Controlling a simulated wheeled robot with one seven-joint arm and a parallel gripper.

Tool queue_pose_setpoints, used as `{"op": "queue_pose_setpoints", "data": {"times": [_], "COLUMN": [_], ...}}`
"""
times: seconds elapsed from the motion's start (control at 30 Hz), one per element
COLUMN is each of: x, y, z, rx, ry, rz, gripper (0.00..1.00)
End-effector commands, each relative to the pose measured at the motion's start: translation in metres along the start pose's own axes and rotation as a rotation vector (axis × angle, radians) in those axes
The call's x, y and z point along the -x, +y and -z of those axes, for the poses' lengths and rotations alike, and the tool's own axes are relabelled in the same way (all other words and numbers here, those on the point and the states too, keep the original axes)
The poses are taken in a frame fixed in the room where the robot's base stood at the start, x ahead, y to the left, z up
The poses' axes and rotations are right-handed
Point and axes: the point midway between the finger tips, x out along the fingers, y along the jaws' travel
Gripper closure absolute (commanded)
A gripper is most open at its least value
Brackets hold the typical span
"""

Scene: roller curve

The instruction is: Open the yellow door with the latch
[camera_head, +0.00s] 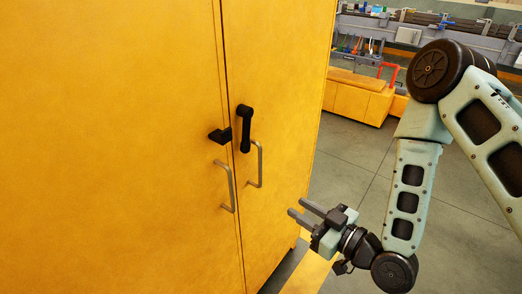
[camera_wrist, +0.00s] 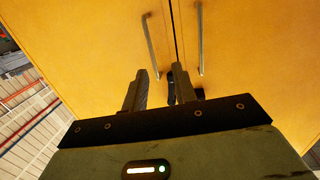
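The tall yellow cabinet has two doors, a left door (camera_head: 110,150) and a right door (camera_head: 285,90), meeting at a vertical seam. A black latch (camera_head: 245,128) stands upright on the right door beside the seam. A black catch (camera_head: 220,135) sits on the left door. Below them are a left bar handle (camera_head: 228,187) and a right bar handle (camera_head: 257,163). My gripper (camera_head: 299,209) is open and empty, in front of the right door, lower than the latch and to its right. In the wrist view, dark parts beyond the fingers (camera_wrist: 160,88) are partly hidden.
The grey floor (camera_head: 345,185) is open to the right of the cabinet. Low yellow cabinets (camera_head: 352,102) and a tool-covered workbench stand at the back. A red frame (camera_head: 388,73) is near them.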

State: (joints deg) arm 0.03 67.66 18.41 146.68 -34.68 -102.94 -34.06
Motion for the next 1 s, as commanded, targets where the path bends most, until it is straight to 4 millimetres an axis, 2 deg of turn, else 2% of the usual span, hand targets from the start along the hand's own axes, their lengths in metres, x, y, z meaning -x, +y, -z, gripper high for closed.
{"op": "queue_pose_setpoints", "data": {"times": [0.1, 0.27, 0.6, 1.0], "x": [0.009, 0.008, -0.026, -0.057], "y": [0.006, 0.01, 0.013, 0.015], "z": [0.008, 0.009, 0.006, 0.009], "rx": [-0.021, -0.024, -0.021, -0.02], "ry": [0.056, 0.083, 0.085, 0.083], "rz": [-0.048, -0.067, -0.067, -0.066], "gripper": [0.72, 0.72, 0.72, 0.72]}}
